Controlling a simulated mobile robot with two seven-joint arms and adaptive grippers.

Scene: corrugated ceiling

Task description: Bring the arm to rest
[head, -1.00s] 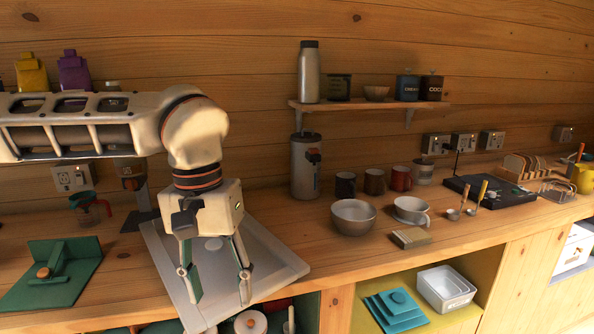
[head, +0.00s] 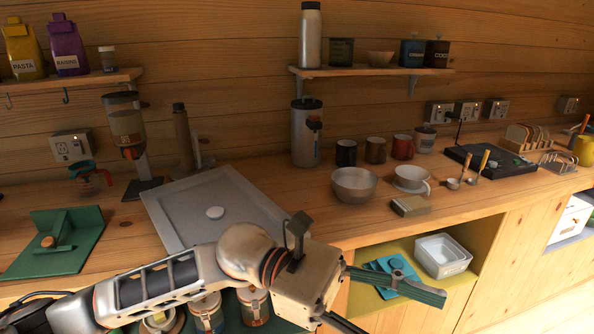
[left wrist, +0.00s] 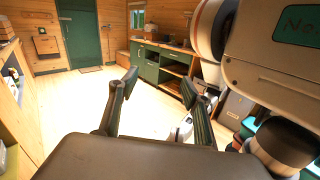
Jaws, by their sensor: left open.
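My left arm comes in from the lower left in the head view, low in front of the counter (head: 265,161). My left gripper (head: 392,308) points to the right, in front of the open shelf bay under the counter. Its fingers are apart, with nothing between them. In the left wrist view the open fingers of the left gripper (left wrist: 158,82) face out over the room's floor (left wrist: 75,110), also empty. My right gripper does not show in either view.
On the counter are a grey tray (head: 180,205) with a white round piece, a green board (head: 70,262), a metal bowl (head: 354,186) and several mugs. A white bin (head: 441,258) stands in the bay beyond the gripper. Green cabinets (left wrist: 150,62) stand across the open floor.

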